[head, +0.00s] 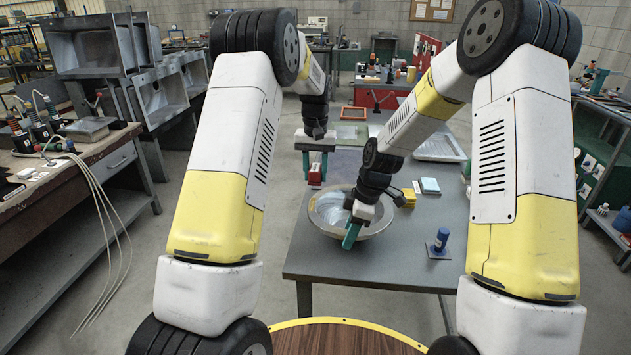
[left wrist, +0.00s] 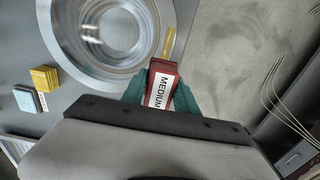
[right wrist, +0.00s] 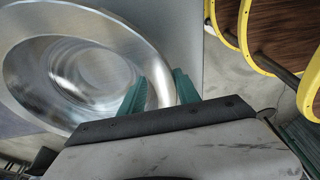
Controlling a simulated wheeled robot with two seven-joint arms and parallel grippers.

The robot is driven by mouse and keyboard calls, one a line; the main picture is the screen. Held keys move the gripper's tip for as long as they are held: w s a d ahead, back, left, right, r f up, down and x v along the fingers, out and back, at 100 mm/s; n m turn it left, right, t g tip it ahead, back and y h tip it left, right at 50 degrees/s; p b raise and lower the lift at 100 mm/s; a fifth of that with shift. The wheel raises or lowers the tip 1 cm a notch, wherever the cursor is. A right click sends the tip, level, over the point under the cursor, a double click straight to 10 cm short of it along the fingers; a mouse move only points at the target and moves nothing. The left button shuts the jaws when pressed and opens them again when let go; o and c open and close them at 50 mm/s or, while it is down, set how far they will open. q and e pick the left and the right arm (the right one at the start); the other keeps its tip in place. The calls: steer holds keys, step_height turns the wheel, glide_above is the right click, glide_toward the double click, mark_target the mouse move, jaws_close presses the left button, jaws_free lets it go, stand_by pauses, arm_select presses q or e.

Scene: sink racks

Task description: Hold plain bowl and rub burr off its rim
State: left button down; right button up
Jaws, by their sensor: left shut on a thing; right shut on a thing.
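The plain metal bowl (head: 326,210) sits at the near left edge of the grey table. My right gripper (head: 350,236) is shut on the bowl's near rim; the right wrist view shows its green fingers (right wrist: 160,82) either side of the rim of the bowl (right wrist: 115,45). My left gripper (head: 315,170) is shut on a red block (left wrist: 160,84) labelled MEDIUM. In the left wrist view the block's tip is close beside the rim of the bowl (left wrist: 72,62); whether it touches I cannot tell. A yellowish strip (left wrist: 168,42) shows at the rim just beyond the tip, perhaps the burr.
A blue upright piece (head: 440,241) stands on the table to the right. The table's front middle is clear.

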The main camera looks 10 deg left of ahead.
arm_select(q)
steer(key=shift+r, duration=1.3)
arm_select(e)
steer(key=o, duration=1.3)
steer(key=shift+o, duration=0.2)
